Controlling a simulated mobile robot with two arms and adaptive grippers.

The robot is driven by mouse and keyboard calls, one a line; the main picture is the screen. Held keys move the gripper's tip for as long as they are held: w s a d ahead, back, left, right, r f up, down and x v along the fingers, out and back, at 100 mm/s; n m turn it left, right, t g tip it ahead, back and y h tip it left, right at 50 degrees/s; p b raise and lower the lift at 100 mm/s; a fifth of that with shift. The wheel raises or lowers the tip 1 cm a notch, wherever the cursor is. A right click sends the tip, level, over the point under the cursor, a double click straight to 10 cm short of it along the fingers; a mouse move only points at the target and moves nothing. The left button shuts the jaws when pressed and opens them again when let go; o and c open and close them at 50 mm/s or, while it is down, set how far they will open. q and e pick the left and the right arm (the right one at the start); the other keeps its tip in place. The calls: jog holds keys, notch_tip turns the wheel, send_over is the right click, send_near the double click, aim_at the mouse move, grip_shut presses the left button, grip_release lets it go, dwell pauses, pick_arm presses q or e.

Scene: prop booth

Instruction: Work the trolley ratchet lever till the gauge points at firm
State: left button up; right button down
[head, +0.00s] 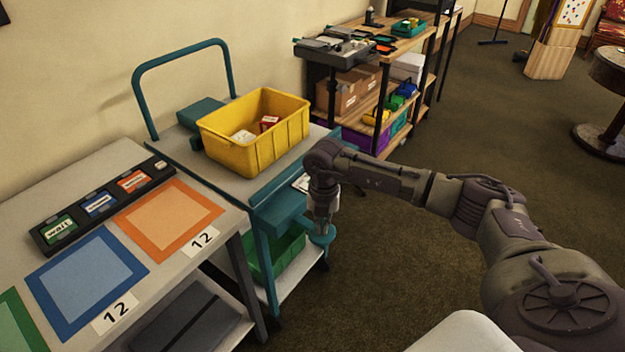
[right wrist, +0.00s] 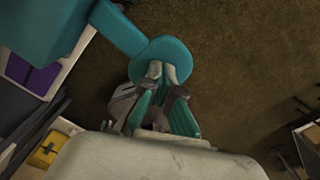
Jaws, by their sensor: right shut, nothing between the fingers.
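The teal trolley (head: 262,222) stands at the centre-left. A teal lever with a round flat end (head: 323,241) sticks out from its right side. The same round end shows in the right wrist view (right wrist: 164,47), joined to a teal bar. My right gripper (head: 321,220) points down over this round end. In the right wrist view its fingertips (right wrist: 163,70) are together over the pad, with nothing between them; I cannot tell whether they touch it. A small white plate (head: 301,183), maybe the gauge, is partly hidden by my arm; its pointer cannot be read. My left gripper is out of view.
A yellow bin (head: 258,134) with small boxes sits on the trolley top, and a green bin (head: 278,250) on its lower shelf. A table with coloured mats (head: 169,219) stands at left. A shelf unit (head: 387,137) stands behind. Carpet right of the trolley is open.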

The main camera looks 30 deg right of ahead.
jog(key=shift+s+f+b, duration=0.1)
jog(key=shift+f+b, duration=1.05)
jog(key=shift+f, duration=0.7)
jog(key=shift+r+p, duration=3.55)
jog(key=shift+r, duration=1.15)
